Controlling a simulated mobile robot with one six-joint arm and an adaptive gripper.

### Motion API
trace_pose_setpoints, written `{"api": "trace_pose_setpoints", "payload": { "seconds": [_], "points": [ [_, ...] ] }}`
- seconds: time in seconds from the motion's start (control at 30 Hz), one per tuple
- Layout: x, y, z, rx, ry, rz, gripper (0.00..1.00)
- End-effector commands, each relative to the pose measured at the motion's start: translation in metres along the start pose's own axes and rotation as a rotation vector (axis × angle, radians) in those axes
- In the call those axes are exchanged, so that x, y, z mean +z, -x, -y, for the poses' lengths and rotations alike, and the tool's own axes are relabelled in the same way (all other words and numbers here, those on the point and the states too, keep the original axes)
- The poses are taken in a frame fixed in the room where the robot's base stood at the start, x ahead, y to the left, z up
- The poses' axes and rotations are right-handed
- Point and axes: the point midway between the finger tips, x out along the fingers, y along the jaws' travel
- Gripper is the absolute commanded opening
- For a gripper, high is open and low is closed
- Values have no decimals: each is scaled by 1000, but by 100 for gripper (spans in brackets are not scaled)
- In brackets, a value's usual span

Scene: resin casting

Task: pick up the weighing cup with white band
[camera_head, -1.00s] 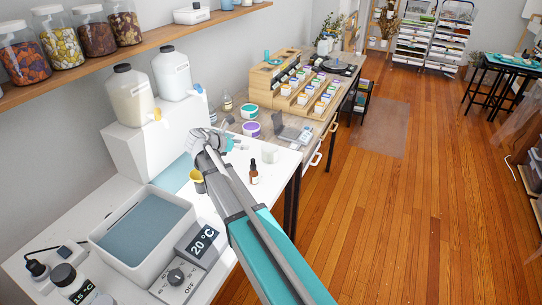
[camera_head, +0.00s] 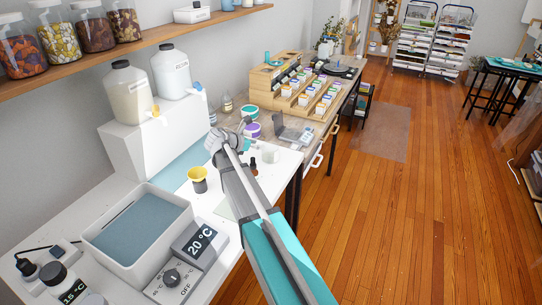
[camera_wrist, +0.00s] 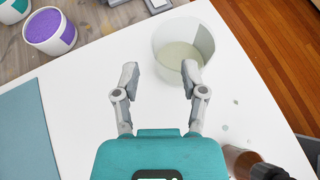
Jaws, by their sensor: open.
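In the head view the cup (camera_head: 270,155) stands upright on the white table, right of my arm. My gripper (camera_wrist: 160,75) is open and empty, its two fingers pointing toward the cup. The right fingertip overlaps the cup's near side in the wrist view; I cannot tell whether they touch. In the head view my arm mostly hides the gripper.
A brown dropper bottle (camera_wrist: 242,160) stands close to the right of my gripper. A yellow-rimmed dark-banded cup (camera_head: 198,180) stands left of my arm. Purple (camera_wrist: 50,30) and teal tubs stand beyond the white table (camera_wrist: 85,90). The table's edge lies just right of the cup.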

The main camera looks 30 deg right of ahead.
Motion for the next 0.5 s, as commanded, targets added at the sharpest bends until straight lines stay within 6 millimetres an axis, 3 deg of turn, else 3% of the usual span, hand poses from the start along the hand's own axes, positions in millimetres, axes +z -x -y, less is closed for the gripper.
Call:
{"api": "trace_pose_setpoints", "payload": {
  "seconds": [0.17, 0.5],
  "points": [
    [0, -6, -1, -2, -1, 0, 55],
    [2, -43, -4, -3, -1, 0, 55]
  ]
}}
